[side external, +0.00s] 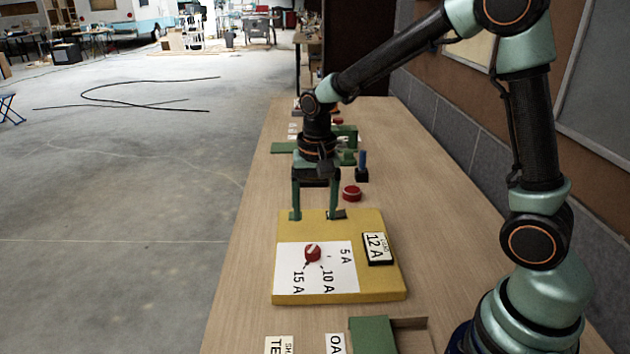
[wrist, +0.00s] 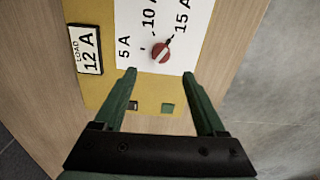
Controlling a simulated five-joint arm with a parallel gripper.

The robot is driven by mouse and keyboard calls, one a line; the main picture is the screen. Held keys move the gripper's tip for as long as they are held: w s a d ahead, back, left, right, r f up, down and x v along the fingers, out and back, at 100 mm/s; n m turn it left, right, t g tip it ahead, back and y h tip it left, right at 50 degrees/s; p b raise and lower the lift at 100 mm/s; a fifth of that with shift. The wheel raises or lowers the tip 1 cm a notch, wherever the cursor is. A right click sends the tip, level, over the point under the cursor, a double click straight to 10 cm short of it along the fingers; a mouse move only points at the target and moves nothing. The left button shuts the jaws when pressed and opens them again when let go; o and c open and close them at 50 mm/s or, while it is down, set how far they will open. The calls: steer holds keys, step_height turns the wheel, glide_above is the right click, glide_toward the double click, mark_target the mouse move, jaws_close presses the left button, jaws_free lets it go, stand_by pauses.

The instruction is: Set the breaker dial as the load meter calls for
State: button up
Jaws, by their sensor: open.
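The breaker dial is a red round knob (side external: 312,253) on a white card with 5 A, 10 A and 15 A marks, on a yellow board (side external: 365,290). In the wrist view, the white line on the knob (wrist: 161,52) appears to run toward the 15 A mark. The load meter (side external: 378,249) is a black-framed plate beside the card. It reads LOAD 12 A, also in the wrist view (wrist: 86,50). My gripper (side external: 315,214) is open and empty over the board's far edge. In the wrist view its fingertips (wrist: 160,72) are spread just short of the knob, apart from it.
A red round piece (side external: 352,193) and a blue-handled item (side external: 361,166) stand beyond the board. Green parts lie farther back. Label cards (side external: 279,345) and a green box (side external: 371,335) are at the near end. The bench's left edge drops to open floor.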

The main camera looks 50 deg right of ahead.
steer(key=shift+r, duration=1.25)
steer(key=s+d+r+n+t, duration=0.1)
steer(key=s+r+n+t, duration=0.4)
steer(key=s+r+n, duration=0.3)
steer(key=s+r, duration=0.1)
steer(key=s, duration=0.2)
steer(key=shift+s+d, duration=0.15)
